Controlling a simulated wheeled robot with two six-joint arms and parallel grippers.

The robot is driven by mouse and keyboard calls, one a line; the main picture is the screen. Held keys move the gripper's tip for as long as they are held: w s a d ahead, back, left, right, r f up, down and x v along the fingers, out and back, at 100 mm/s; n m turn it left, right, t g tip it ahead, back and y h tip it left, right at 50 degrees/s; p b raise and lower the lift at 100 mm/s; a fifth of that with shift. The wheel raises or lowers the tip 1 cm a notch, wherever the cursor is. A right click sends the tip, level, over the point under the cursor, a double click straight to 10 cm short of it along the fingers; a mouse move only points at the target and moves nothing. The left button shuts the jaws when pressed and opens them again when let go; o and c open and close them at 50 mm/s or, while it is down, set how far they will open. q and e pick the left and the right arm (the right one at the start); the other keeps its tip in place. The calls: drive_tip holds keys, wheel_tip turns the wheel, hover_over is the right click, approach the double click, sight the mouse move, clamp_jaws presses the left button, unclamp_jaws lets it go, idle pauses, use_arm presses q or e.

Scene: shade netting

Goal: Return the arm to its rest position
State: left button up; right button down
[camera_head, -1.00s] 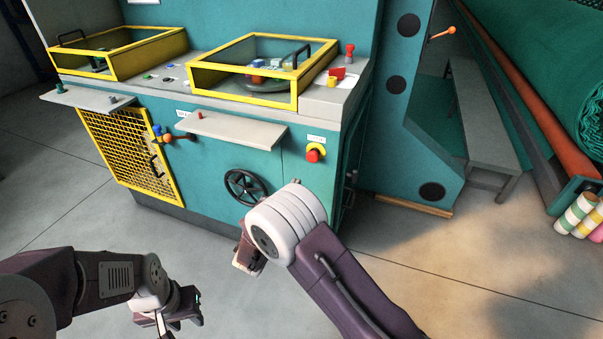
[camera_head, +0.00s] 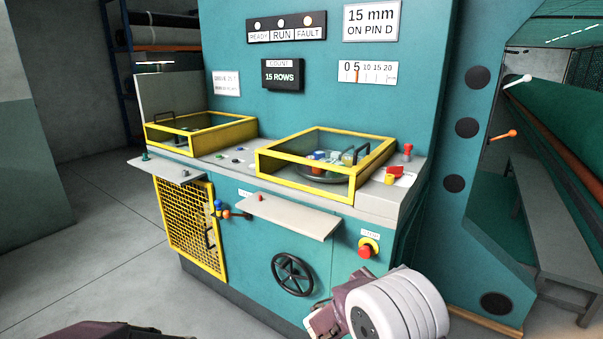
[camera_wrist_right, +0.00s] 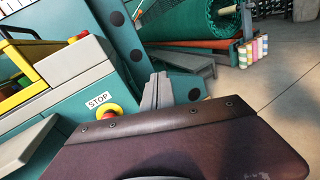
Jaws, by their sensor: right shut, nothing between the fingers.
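My right arm's white wrist joint (camera_head: 398,305) is at the bottom of the head view, low in front of the teal machine (camera_head: 385,215). My right gripper (camera_head: 322,320) is partly cut off by the bottom edge there. In the right wrist view its two grey fingers (camera_wrist_right: 158,90) are together with nothing between them. They point toward the machine's side, right of the red stop button. Of my left arm only a dark link (camera_head: 110,331) shows at the bottom edge; its gripper is out of view.
The machine carries yellow-framed guards (camera_head: 325,165), a grey shelf (camera_head: 290,214), a black handwheel (camera_head: 293,274) and a red stop button (camera_head: 366,250). A grey bench (camera_head: 545,215) stands at the right. A green net roll (camera_wrist_right: 205,22) is beyond. Floor at the left is clear.

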drive_tip(key=s+d+m+g, duration=0.4)
drive_tip(key=s+d, duration=0.3)
drive_tip(key=s+d+f+m+g+y, duration=0.2)
drive_tip(key=s+f+m+g+y, duration=0.4)
drive_tip(key=s, duration=0.7)
drive_tip(key=s+a+f+m+y, duration=0.2)
drive_tip(key=a+f+m+y, duration=0.3)
drive_tip(key=a, duration=0.3)
drive_tip(key=s+a+f+m+y, duration=0.25)
drive_tip(key=a+f+m, duration=0.25)
drive_tip(key=a+m, duration=0.3)
wheel_tip(320, 180, up, 22)
drive_tip(key=w+t+y+p, duration=0.1)
drive_tip(key=p, duration=2)
drive_tip(key=shift+w, duration=0.3)
drive_tip(key=shift+a+f, duration=0.1)
